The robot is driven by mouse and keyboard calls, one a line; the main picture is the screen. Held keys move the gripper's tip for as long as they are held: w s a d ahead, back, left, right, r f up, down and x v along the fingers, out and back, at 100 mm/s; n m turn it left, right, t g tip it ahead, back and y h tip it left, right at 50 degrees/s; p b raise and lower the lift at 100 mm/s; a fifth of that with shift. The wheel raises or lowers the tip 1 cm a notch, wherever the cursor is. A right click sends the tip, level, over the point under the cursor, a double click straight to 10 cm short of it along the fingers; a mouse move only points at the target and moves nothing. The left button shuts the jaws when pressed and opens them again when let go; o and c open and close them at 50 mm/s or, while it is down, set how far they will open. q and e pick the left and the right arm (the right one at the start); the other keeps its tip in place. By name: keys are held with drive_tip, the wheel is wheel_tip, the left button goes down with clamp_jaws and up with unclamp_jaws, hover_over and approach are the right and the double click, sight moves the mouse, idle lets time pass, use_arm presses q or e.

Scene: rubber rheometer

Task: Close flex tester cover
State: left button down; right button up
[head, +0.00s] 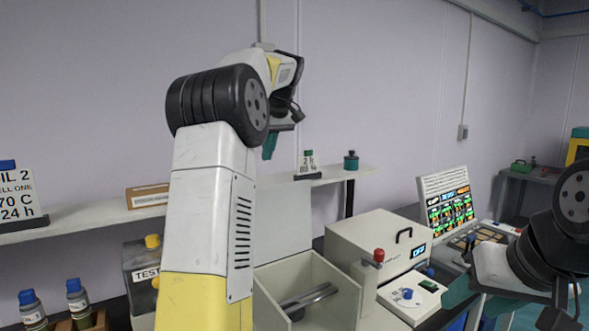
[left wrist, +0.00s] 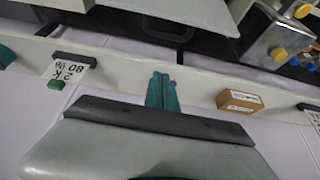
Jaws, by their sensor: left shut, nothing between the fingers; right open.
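The flex tester (head: 310,285) is an open pale box with metal rods inside, on the bench at lower middle. Its cover (head: 283,225) stands upright at the back of the box, partly hidden by my left arm. In the left wrist view a pale panel (left wrist: 165,12), seemingly the cover, is at the top edge. My left gripper (head: 270,145) is shut and empty, above the cover and in front of the wall; its teal fingers also show in the left wrist view (left wrist: 162,92). My right gripper (head: 500,300) is open at lower right, partly cut off.
A shelf (head: 110,217) runs along the wall with a sign (head: 307,165) and a cardboard box (head: 147,195). A white instrument (head: 375,245) with a handle and a red-knobbed post (head: 378,256) stand right of the tester. A TEST box (head: 140,272) stands left.

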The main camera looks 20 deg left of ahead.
use_arm(q)
wheel_tip(320, 180, down, 9)
idle(0.6)
drive_tip(key=shift+s, duration=0.1)
